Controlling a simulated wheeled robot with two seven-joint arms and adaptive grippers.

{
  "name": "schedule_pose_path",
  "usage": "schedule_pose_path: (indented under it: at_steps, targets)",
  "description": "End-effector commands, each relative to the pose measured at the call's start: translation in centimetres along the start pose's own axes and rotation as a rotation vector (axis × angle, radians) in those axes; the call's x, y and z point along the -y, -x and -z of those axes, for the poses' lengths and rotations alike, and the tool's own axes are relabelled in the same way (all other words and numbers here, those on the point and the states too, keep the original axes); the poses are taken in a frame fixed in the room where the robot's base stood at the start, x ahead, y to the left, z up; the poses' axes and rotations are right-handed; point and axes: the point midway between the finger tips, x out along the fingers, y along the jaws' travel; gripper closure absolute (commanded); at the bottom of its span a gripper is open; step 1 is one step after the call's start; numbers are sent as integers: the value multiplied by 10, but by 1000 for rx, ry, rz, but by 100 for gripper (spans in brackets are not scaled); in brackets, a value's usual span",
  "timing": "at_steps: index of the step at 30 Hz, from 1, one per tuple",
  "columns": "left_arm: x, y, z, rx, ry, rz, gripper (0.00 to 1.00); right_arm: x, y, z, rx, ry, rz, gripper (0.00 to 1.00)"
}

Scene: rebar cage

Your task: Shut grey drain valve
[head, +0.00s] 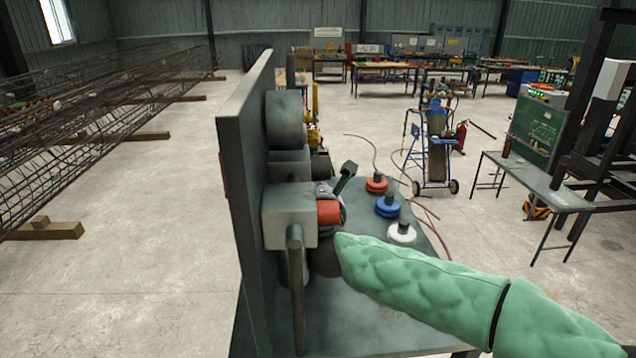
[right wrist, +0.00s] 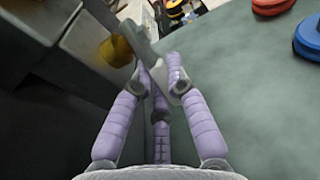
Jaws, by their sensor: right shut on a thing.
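The grey drain valve's lever (right wrist: 143,42) shows in the right wrist view, running between the purple fingers of my right gripper (right wrist: 160,76). The gripper is shut on this lever. A brass-coloured round part (right wrist: 116,50) sits beside the lever, against grey block-like housings. In the head view my right gripper (head: 325,190) is at the panel's right face, at the end of my green-sleeved arm. A dark grey lever end (head: 345,178) sticks up and right beside it. The valve body is mostly hidden behind the gripper. My left gripper is not in view.
A grey upright panel (head: 243,150) carries pipes and housings. Red (head: 377,186), blue (head: 387,207) and white (head: 401,234) discs with dark knobs stand on the bench top right of it. A blue cylinder trolley (head: 437,150) stands beyond.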

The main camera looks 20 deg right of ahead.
Motion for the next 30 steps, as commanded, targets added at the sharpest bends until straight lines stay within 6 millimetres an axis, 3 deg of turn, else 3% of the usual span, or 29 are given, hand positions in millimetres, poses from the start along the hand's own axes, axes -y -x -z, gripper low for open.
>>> schedule_pose_path:
  at_steps: [7,8,9,20,25,30]
  targets:
    - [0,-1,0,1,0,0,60,0,0,0,2,-1,0,100]
    - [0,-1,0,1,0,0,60,0,0,0,2,-1,0,77]
    - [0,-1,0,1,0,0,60,0,0,0,2,-1,0,74]
    - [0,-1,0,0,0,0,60,0,3,0,2,-1,-1,74]
    - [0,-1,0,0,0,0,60,-1,23,-1,4,-1,-2,74]
    - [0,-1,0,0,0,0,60,-1,57,-1,5,-2,-4,74]
